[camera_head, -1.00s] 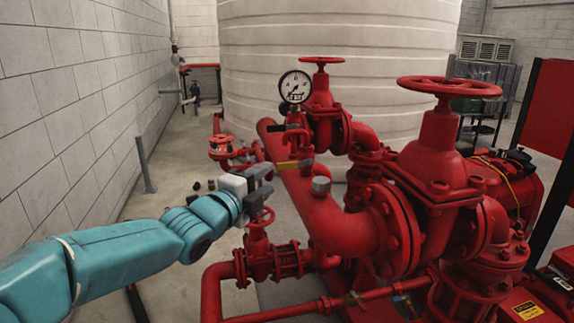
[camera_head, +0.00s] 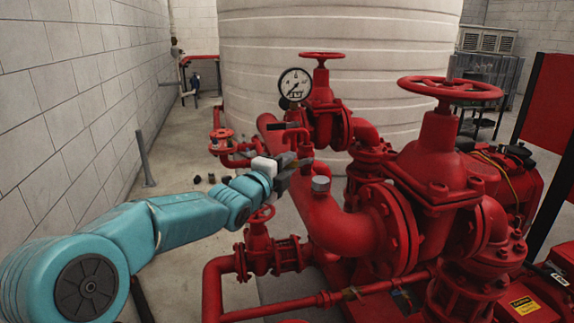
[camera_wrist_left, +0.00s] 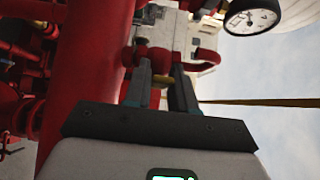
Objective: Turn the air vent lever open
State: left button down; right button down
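In the left wrist view, the left gripper's two dark fingers (camera_wrist_left: 162,72) stand apart. A curved red pipe (camera_wrist_left: 207,62) is just beyond the fingers. My right gripper is in neither view.
A white-faced gauge (camera_head: 295,84) stands above the lever. A thick red pipe (camera_wrist_left: 88,65) runs close along the left of the gripper. A red handwheel valve (camera_head: 258,240) sits below my left arm.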

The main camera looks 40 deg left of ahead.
pick_arm(q)
jog(key=shift+r, duration=0.1)
jog(key=shift+r+m+g+p, duration=0.3)
jog(key=shift+p, duration=0.25)
jog(key=r+m+g+p, duration=0.1)
jog(key=p, duration=0.1)
jog(key=m+g+p, duration=0.1)
jog(key=p, duration=0.1)
jog(key=r+g+p, duration=0.1)
jog(key=p, duration=0.2)
jog(key=shift+w+d+r+m, duration=0.3)
jog(key=shift+d+m, duration=0.05)
jog(key=shift+m, duration=0.05)
jog(key=shift+w+d+m+g+y+p, duration=0.15)
jog(key=shift+m+g+y+p, duration=0.2)
jog(key=shift+g+p, duration=0.5)
jog(key=c, duration=1)
grip_release()
jog(key=shift+f, duration=0.1)
jog(key=shift+w, duration=0.15)
